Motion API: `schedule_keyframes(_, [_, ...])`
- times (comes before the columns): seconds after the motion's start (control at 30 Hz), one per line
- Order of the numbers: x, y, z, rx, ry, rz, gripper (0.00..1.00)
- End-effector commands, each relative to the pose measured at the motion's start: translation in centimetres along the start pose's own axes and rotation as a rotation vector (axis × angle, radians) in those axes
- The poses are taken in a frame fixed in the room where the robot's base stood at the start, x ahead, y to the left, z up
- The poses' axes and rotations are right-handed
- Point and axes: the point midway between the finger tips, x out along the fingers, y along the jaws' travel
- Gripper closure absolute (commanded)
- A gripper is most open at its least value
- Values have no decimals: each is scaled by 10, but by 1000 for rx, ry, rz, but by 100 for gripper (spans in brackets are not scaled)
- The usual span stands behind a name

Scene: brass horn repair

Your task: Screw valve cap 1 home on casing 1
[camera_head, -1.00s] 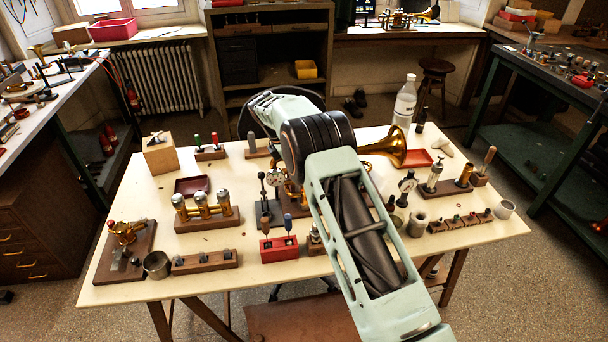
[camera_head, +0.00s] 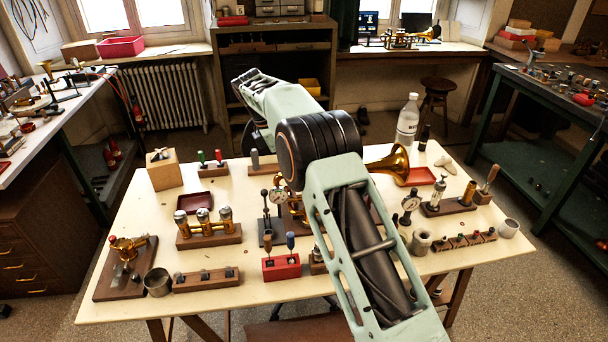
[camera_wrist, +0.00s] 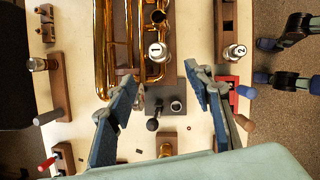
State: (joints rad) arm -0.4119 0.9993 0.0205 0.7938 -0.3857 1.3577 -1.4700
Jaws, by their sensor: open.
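A silver cap marked 1 (camera_wrist: 157,51) shows in the wrist view at the brass horn's (camera_wrist: 103,40) valve casings, seen from above. It appears to sit on a casing; whether it is fully seated cannot be told. An open brass casing end (camera_wrist: 157,16) is above it in the picture. A cap marked 2 (camera_wrist: 234,51) stands at a wooden block to the right. My gripper (camera_wrist: 163,78) is open and empty, its blue fingers on either side just below cap 1. In the head view my arm hides most of the horn; its bell (camera_head: 390,165) shows.
A dark base with knobs (camera_wrist: 171,104) lies between and below my fingers. A red block with handled tools (camera_wrist: 230,86) stands close to the right finger. Dial gauges, a brass three-cylinder rack (camera_head: 208,240) and a water bottle (camera_head: 407,122) stand on the bench.

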Motion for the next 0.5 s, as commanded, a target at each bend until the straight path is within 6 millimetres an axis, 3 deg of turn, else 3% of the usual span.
schedule_keyframes(0.27, [32,-22,28,435,339,7,53])
schedule_keyframes(0.5, [35,-33,55,880,601,9,53])
